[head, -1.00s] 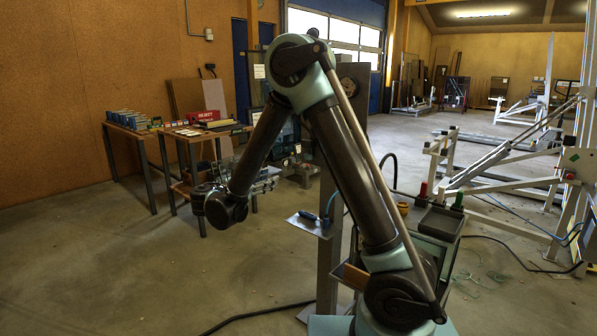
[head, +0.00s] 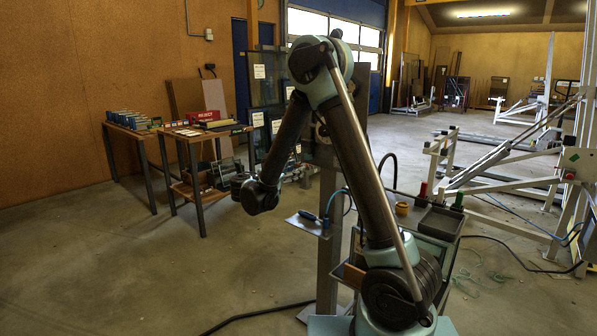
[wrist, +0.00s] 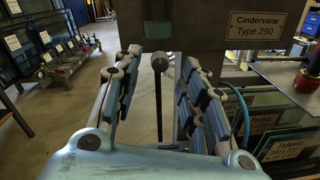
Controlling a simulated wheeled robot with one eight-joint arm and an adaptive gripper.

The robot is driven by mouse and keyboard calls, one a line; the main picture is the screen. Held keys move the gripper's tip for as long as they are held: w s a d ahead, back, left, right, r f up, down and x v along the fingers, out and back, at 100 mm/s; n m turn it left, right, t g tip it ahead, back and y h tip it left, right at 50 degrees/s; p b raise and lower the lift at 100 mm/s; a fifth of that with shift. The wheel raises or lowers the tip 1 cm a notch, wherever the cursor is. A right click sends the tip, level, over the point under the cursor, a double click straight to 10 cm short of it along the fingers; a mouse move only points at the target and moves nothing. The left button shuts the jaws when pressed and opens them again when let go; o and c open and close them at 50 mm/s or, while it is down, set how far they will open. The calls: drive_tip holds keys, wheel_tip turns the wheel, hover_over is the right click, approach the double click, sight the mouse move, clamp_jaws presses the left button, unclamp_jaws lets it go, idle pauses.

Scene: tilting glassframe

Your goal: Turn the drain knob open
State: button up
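My gripper (wrist: 159,65) is open in the wrist view, its two jointed fingers spread with space between them. A dark upright rod with a round ball end (wrist: 160,62) shows in the gap between the fingers, beyond them; no contact is visible. A red part with a dark body (wrist: 308,78) is at the right edge of that view, apart from the fingers. I cannot tell which part is the drain knob. In the head view my gripper (head: 241,184) is small and dark at the arm's end, left of the post.
A dark panel labelled "Cindervane Type 250" (wrist: 258,25) spans the top of the wrist view. Labelled glass panes (wrist: 290,148) stand lower right. In the head view a post (head: 328,240) carries a small shelf (head: 306,222). A table (head: 200,134) stands left.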

drive_tip(key=shift+x, duration=1.5)
clamp_jaws()
